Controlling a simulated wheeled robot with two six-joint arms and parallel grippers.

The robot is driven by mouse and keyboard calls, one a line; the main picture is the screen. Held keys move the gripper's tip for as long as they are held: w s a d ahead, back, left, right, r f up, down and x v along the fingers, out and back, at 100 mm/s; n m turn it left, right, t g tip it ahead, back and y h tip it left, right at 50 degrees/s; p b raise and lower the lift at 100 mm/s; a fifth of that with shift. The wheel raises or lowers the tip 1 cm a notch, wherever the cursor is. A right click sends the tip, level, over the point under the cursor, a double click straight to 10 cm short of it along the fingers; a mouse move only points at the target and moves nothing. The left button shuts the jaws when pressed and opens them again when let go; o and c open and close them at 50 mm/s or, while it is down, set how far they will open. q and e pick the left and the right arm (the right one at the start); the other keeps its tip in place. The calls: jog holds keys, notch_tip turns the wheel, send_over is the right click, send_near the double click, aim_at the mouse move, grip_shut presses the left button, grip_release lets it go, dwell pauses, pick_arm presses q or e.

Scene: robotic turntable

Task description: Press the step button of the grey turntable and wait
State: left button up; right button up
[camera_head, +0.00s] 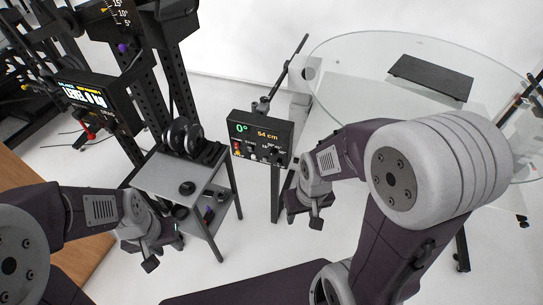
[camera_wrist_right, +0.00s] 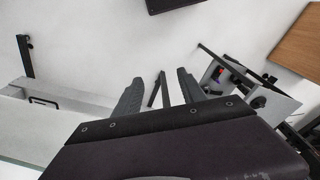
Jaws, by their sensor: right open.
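The turntable (camera_head: 345,50) is a large round clear plate at the right of the head view, with a dark flat slab (camera_head: 430,78) on it. Its control panel (camera_head: 262,138) stands on a post to its left, reading 0° and 54 cm. A row of small buttons runs along the panel's lower part; their labels are too small to read. My right gripper (camera_head: 305,216) is open and empty, below and right of the panel, apart from it. Its spread fingers show in the right wrist view (camera_wrist_right: 160,90). My left gripper (camera_head: 163,252) looks open and empty at lower left.
A grey two-tier cart (camera_head: 165,178) with black weights (camera_head: 183,135) stands left of the panel. A black rack with another display (camera_head: 90,95) is behind it. A wooden surface (camera_head: 30,180) is at the left edge.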

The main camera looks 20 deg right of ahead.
grip_shut()
dwell(1.7)
